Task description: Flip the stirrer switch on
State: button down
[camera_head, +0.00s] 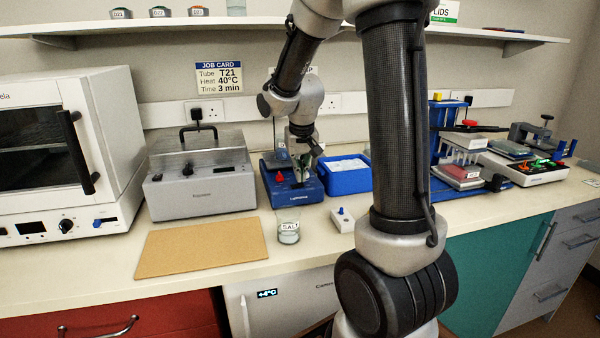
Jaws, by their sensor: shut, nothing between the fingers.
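A blue bench device (312,196), which looks like the stirrer, stands in the middle of the bench with a red piece (280,178) on its left part. My gripper (301,178) is over this device, pointing down, with its fingers shut and empty. Whether the fingertips touch the device I cannot tell. A small white box (341,223) with a blue lever (341,211) stands on the bench to the right of and nearer than the device; it looks like a switch. The lever's on or off side is too small to read.
A glass beaker labelled SALT (288,238) stands in front of the blue device. A blue tub (346,184) is right of it, a grey lidded bath (200,190) left. A brown board (200,251) lies front left. Racks (465,150) stand on the right.

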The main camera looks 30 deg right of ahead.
jog(key=shift+f, duration=0.25)
jog(key=shift+s+d+f, duration=0.1)
jog(key=shift+d+f, duration=0.05)
jog(key=shift+f, duration=0.15)
jog(key=shift+w+a+r, duration=0.2)
jog(key=shift+w+a, duration=0.05)
jog(key=shift+a, duration=0.5)
